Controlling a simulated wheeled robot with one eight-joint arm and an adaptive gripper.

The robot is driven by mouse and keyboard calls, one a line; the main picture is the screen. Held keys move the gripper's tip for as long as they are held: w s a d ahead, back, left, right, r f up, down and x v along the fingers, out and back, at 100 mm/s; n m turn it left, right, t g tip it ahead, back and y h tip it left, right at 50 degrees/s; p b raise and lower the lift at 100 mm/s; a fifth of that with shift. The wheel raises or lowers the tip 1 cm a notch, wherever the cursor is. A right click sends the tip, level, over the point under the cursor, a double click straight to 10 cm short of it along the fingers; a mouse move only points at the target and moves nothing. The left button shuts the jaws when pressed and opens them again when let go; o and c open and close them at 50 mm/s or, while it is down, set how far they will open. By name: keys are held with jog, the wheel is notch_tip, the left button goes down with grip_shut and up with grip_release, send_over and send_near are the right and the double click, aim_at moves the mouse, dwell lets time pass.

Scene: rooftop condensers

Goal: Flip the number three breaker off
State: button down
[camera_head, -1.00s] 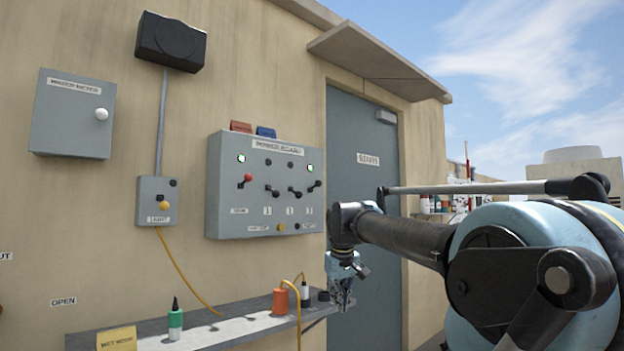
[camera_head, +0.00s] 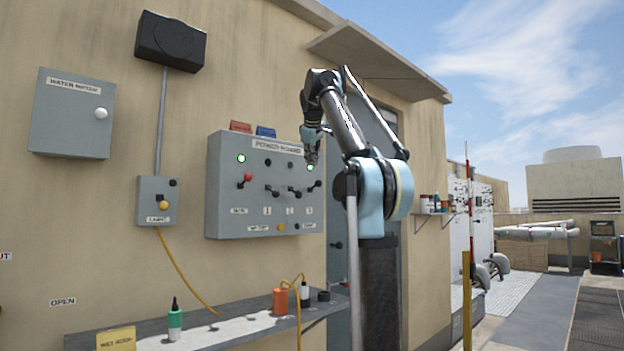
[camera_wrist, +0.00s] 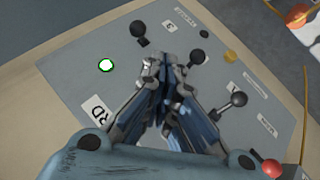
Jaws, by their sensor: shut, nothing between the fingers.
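The grey power board (camera_head: 222,215) hangs on the wall. The number three breaker (camera_head: 316,185) is the rightmost lever, above the label 3 (camera_head: 310,211), with its black knob pointing up and right. In the wrist view this breaker (camera_wrist: 139,30) lies just beyond and left of my fingertips, beside the label 3 (camera_wrist: 170,27). My gripper (camera_head: 312,159) is shut and empty, in front of the board's upper right part, above the lever in the head view. It also shows in the wrist view (camera_wrist: 160,62); no contact with the lever is visible.
Breaker two (camera_head: 294,193), breaker one (camera_head: 271,190) and the red-knobbed main lever (camera_head: 245,180) sit left of number three. A green light (camera_wrist: 106,65) glows near it. A shelf (camera_head: 225,328) with a bottle and orange item runs below.

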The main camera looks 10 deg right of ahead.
jog(key=shift+n+t, duration=0.5)
jog(key=shift+n, duration=0.2)
jog(key=r, duration=0.1)
jog(key=w+a+r, duration=0.1)
jog(key=r, duration=0.1)
jog(key=w+r, duration=0.1)
jog(key=shift+w+a+r, duration=0.1)
jog(key=shift+a+r, duration=0.15)
jog(key=shift+s+d+f+x, duration=0.2)
jog(key=shift+d+x, duration=0.2)
jog(key=shift+x, duration=1.75)
jog(key=shift+s+d+f+x, duration=0.2)
jog(key=shift+d+x, duration=0.2)
jog(key=shift+x, duration=1.75)
jog(key=shift+s+d+f+x, duration=0.2)
jog(key=shift+d+x, duration=0.2)
jog(key=shift+x, duration=1.8)
jog(key=shift+s+a, duration=0.1)
jog(key=shift+a, duration=0.05)
